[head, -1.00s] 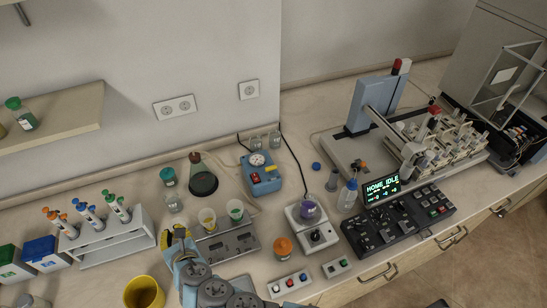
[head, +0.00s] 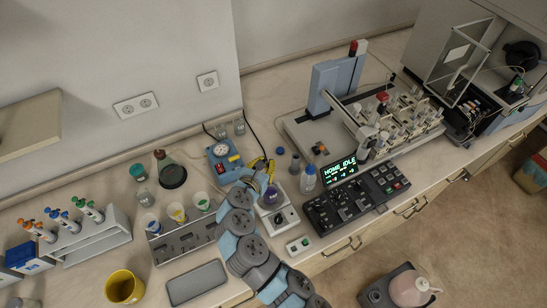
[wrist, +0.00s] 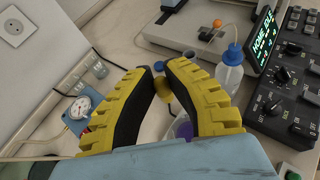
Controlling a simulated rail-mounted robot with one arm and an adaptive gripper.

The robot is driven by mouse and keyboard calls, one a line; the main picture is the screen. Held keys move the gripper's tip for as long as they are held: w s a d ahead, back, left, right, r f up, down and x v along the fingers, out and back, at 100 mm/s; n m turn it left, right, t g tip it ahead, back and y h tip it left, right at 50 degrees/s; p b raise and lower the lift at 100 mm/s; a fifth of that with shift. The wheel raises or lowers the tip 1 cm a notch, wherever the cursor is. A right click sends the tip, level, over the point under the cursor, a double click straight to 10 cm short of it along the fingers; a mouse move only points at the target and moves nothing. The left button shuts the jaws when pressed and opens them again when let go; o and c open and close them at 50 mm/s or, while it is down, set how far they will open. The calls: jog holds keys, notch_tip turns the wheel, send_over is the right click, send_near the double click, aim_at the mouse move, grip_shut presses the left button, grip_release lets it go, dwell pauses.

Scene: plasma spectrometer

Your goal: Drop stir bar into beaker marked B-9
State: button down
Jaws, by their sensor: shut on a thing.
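My gripper (head: 262,165) hangs over the bench near the beaker of purple liquid (head: 271,194), which stands on a white stirrer (head: 280,219). The purple beaker (wrist: 182,129) shows partly behind the right finger, apart from the held piece. Three more beakers, blue (head: 149,223), yellow (head: 177,213) and green (head: 201,202), stand at the grey rack (head: 181,244). I cannot read a B-9 mark.
A wash bottle (head: 308,177) and control panel (head: 357,199) stand right of the stirrer. A blue gauge unit (head: 223,158) is behind to the left. A tube rack (head: 82,239), yellow cup (head: 124,287) and grey tray (head: 196,283) lie left. A small switch box (head: 298,245) sits in front.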

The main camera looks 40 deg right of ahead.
notch_tip(320, 180, down, 6)
jog(key=s+d+m+g+b, duration=0.1)
jog(key=s+b, duration=0.1)
jog(key=b, duration=0.3)
jog(key=shift+d+b, duration=0.4)
jog(key=shift+r, duration=0.15)
jog(key=c, duration=1.1)
grip_release()
jog(key=shift+h, duration=0.3)
jog(key=v, duration=1.2)
jog(key=shift+w, duration=0.1)
